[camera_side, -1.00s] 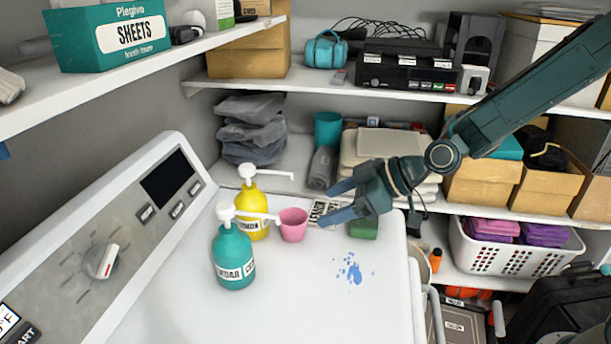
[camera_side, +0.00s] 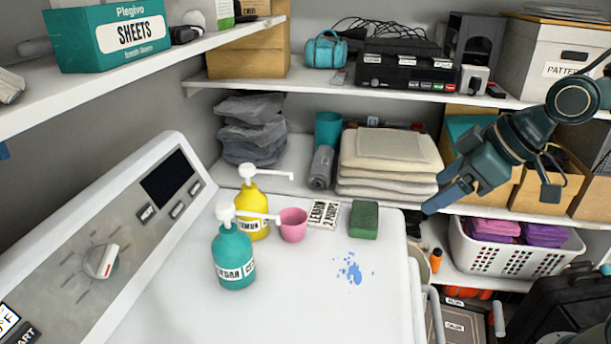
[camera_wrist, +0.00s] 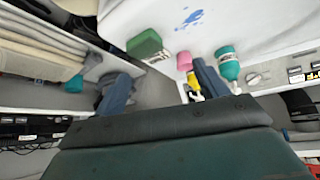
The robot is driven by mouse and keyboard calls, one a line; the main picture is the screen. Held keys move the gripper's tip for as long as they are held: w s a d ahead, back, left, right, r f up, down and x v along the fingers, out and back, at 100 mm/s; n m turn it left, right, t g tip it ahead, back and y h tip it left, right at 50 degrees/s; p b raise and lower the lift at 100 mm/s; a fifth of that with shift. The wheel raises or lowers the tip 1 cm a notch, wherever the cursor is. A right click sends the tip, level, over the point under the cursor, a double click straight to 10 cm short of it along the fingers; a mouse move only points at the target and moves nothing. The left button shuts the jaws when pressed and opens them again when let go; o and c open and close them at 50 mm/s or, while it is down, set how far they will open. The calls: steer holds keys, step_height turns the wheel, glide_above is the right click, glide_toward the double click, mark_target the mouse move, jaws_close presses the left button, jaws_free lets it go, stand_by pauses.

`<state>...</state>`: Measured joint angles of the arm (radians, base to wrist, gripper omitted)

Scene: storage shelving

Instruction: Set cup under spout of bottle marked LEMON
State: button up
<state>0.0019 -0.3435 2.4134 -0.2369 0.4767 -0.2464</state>
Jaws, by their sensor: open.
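The pink cup (camera_side: 293,226) stands upright on the white machine top, right of the yellow pump bottle (camera_side: 252,215), whose partly covered label reads LEMON. That bottle's white spout (camera_side: 275,175) points right, its tip above and behind the cup in the side view. The teal pump bottle (camera_side: 233,257) stands in front, its label hard to read; its spout reaches the cup's left rim in the picture. I cannot tell which spout tip is over the cup. My gripper (camera_side: 435,196) is open and empty, right of the machine top and apart from the cup. The wrist view shows the cup (camera_wrist: 184,61) too.
A card reading LEMON 2 PUMPS (camera_side: 324,214) and a green sponge (camera_side: 364,221) lie right of the cup. A blue stain (camera_side: 351,270) marks the clear front surface. Folded towels (camera_side: 390,165) lie on the shelf behind. A white basket (camera_side: 512,255) stands below right.

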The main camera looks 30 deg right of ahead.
steer(key=s+d+m+h, duration=0.1)
steer(key=s+d+m, duration=0.1)
steer(key=s, duration=0.4)
steer(key=s+d+r+m+g+h, duration=0.1)
steer(key=s+d+m, duration=0.1)
steer(key=s, duration=0.4)
steer(key=shift+d+r+m+h, duration=0.3)
steer(key=shift+d+m, duration=0.1)
steer(key=shift+d, duration=0.4)
